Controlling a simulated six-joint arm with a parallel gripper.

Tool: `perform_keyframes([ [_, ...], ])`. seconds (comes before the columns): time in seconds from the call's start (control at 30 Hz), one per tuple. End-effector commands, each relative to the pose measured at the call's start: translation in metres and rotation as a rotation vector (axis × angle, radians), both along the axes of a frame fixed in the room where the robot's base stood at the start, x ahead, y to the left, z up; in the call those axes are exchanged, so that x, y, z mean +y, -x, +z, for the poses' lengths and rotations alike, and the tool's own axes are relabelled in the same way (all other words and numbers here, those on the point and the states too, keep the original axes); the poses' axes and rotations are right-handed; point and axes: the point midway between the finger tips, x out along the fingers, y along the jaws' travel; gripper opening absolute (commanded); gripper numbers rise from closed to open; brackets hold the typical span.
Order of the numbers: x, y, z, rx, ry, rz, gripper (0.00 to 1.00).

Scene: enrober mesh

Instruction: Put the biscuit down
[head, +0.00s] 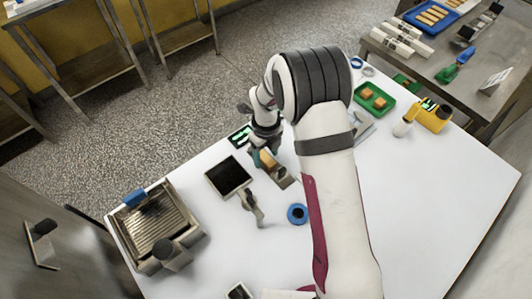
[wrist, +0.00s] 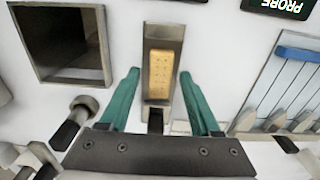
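The biscuit (wrist: 160,75) is golden, oblong and dotted with small holes. In the wrist view it lies lengthwise in a narrow grey metal holder (wrist: 163,32). My gripper (wrist: 160,76) has two teal fingers, one on each side of the biscuit and holder. They stand apart, with a visible gap on both sides. In the head view the biscuit (head: 268,158) shows as a small tan piece beside my gripper (head: 263,157), partly hidden by it. A metal machine with a slatted mesh top (head: 153,228) stands at the table's left.
A dark square opening (head: 228,176) lies left of my gripper, with a grey handled tool (head: 252,206) below it. The right tabletop is clear.

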Motion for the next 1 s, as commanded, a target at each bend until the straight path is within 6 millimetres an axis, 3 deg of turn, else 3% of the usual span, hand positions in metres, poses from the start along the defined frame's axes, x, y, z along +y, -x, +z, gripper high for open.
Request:
perform_keyframes([
  [0.27,0.000,0.000,0.005,-0.001,-0.001,0.000,0.64],
  [0.7,0.000,-0.001,0.111,-0.004,-0.001,0.000,0.64],
  [1.0,-0.008,0.007,0.135,0.000,-0.006,0.064,0.64],
])
